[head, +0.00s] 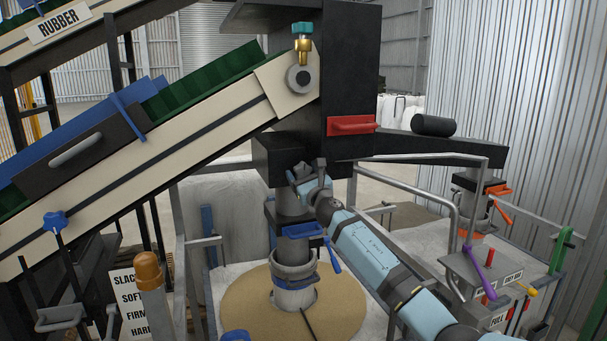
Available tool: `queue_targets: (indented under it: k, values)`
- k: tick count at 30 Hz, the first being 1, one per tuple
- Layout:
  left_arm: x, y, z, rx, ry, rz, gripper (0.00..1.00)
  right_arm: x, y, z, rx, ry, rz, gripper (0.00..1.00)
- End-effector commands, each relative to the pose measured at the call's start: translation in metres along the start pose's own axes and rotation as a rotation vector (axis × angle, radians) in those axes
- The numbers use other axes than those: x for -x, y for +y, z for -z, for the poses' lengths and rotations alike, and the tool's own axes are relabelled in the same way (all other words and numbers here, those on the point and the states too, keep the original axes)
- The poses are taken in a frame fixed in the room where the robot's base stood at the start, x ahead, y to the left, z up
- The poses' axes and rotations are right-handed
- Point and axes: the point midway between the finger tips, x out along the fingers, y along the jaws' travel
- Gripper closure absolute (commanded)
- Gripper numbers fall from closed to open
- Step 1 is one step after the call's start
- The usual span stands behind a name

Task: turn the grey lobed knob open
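My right arm comes in from the lower right, and its gripper (306,170) is at the grey spout column (289,203) just below the black housing. The gripper's dark fingers are small and overlap dark parts there, so I cannot tell whether they are open or shut. I cannot make out a grey lobed knob clearly; if it is at the spout, the gripper and wrist hide it or blend with it. A grey round hub (299,79) sits on the conveyor's upper end, but I see no clear lobes on it. My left gripper is not in view.
A blue lobed knob (55,221) is at the left and a teal-handled brass valve (302,45) at the top. A red handle (351,125) is on the black housing. Metal rails (410,183) and a lever panel (487,272) stand right. An orange-capped post (149,275) is in front.

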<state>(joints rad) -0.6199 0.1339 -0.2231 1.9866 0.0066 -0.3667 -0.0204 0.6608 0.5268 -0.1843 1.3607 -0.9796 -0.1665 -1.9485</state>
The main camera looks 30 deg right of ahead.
Motion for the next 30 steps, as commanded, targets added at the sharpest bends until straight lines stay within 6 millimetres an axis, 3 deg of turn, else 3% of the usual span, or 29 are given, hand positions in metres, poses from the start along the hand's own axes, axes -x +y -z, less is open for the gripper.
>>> queue_targets:
  k: [1,5,6,17,30]
  values:
    - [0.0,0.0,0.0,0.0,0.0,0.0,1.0,0.0,0.0,0.0,0.0,0.0,0.0,0.38]
    - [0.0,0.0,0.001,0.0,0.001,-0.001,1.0,0.0,0.0,0.0,0.0,0.0,0.0,0.68]
    - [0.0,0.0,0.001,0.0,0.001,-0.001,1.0,0.0,0.0,0.0,0.0,0.0,0.0,0.71]
    - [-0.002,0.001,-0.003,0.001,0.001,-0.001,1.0,0.001,0.001,0.001,-0.052,-0.001,0.02,0.71]
    - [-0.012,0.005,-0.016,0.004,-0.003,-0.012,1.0,0.001,0.003,0.001,-0.367,0.0,0.151,0.71]
